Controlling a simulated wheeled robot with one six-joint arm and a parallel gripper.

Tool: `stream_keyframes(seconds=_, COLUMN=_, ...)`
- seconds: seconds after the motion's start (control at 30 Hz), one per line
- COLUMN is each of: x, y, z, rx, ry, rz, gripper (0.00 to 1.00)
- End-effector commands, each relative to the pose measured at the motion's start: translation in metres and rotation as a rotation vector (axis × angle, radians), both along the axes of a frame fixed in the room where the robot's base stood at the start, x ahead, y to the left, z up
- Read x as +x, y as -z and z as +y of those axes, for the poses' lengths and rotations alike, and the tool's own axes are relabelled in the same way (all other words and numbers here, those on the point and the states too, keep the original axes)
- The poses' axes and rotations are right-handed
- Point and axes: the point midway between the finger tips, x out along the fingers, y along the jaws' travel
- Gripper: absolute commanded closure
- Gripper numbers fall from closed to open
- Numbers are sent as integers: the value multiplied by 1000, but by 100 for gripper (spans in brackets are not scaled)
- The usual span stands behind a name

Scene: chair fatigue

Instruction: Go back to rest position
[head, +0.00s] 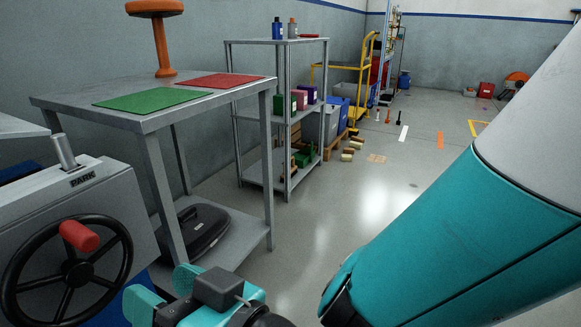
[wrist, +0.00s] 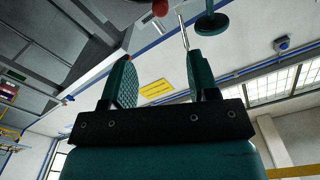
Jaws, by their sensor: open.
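My gripper (head: 165,290) shows at the bottom of the head view, in front of the machine and just right of its black handwheel (head: 72,272). In the wrist view, the two teal fingers of my gripper (wrist: 161,75) stand apart with nothing between them. The handwheel has a red knob (head: 79,236), and a metal lever (head: 64,152) rises above a plate marked PARK. In the head view, the gripper looks clear of the wheel. My large teal and white arm link fills the right side.
A grey table (head: 60,99) holds a green mat (head: 140,100), a red mat (head: 221,80) and an orange stool-shaped object (head: 160,40). A black case (head: 192,232) lies on its lower shelf. A metal shelf (head: 266,116) stands behind. Open floor (head: 340,205) lies between the table and my arm.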

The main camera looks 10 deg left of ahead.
Motion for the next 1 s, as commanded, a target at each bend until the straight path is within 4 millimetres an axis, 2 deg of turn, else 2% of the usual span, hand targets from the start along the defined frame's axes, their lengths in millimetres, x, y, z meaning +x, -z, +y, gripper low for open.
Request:
stream_keyframes(seconds=0.13, x=15, y=-7, z=-12, rx=-68, ry=-14, rz=15, gripper=46)
stream_keyframes(seconds=0.23, x=34, y=-13, z=-36, rx=-183, ry=-34, rz=46, gripper=46)
stream_keyframes(seconds=0.37, x=54, y=-16, z=-87, rx=-383, ry=-44, rz=116, gripper=46)
stream_keyframes(seconds=0.47, x=62, y=-14, z=-135, rx=-544, ry=-36, rz=192, gripper=46)
stream_keyframes(seconds=0.6, x=58, y=-11, z=-202, rx=-747, ry=-9, rz=319, gripper=46)
stream_keyframes(seconds=0.8, x=36, y=-10, z=-278, rx=-955, ry=39, rz=496, gripper=46)
stream_keyframes(seconds=0.97, x=10, y=-13, z=-328, rx=-1086, ry=80, rz=642, gripper=46)
stream_keyframes(seconds=1.0, x=11, y=-34, z=-325, rx=-1084, ry=71, rz=636, gripper=46)
